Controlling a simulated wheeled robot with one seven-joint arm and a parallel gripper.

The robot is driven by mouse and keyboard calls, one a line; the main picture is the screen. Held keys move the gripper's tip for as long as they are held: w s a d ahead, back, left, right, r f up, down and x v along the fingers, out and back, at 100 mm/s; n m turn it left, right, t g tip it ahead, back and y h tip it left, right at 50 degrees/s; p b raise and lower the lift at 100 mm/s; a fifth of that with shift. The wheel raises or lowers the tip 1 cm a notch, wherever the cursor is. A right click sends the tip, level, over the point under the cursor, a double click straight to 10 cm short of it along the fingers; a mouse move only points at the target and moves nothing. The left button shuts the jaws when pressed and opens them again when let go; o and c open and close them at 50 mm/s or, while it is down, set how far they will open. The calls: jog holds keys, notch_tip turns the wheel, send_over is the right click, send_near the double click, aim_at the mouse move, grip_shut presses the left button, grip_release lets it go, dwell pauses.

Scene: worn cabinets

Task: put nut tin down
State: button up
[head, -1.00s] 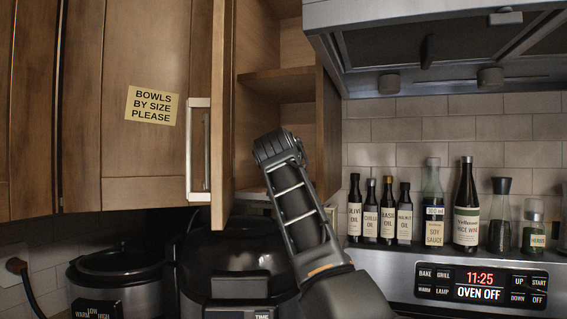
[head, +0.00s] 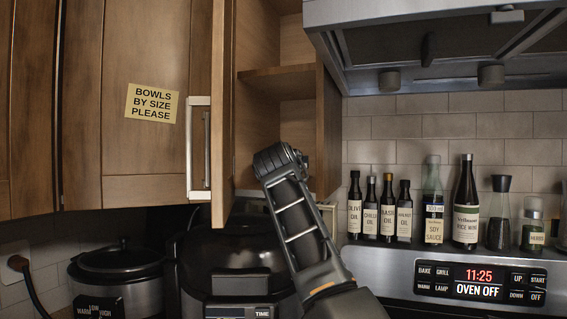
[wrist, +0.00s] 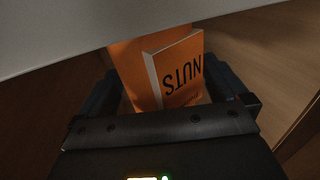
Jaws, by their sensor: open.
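The nut tin (wrist: 178,72) is orange, with a pale edge and the word NUTS, upside down in the wrist view. It stands between the two dark fingers of my gripper (wrist: 168,88), which is open. Some space shows between the tin and the right finger; contact on the left is hard to tell. In the head view my arm reaches into the open cabinet (head: 275,110), and neither my gripper nor the tin can be seen there. What lies under the tin is hidden.
An open cabinet door (head: 222,120) with a pale handle stands close left of my arm. A pale panel (wrist: 100,30) crosses the top of the wrist view. Below are a black cooker (head: 235,250) and several bottles (head: 400,210) on the stove's back ledge.

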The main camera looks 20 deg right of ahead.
jog(key=shift+r, duration=0.15)
jog(key=b+v, duration=0.3)
jog(key=v, duration=0.9)
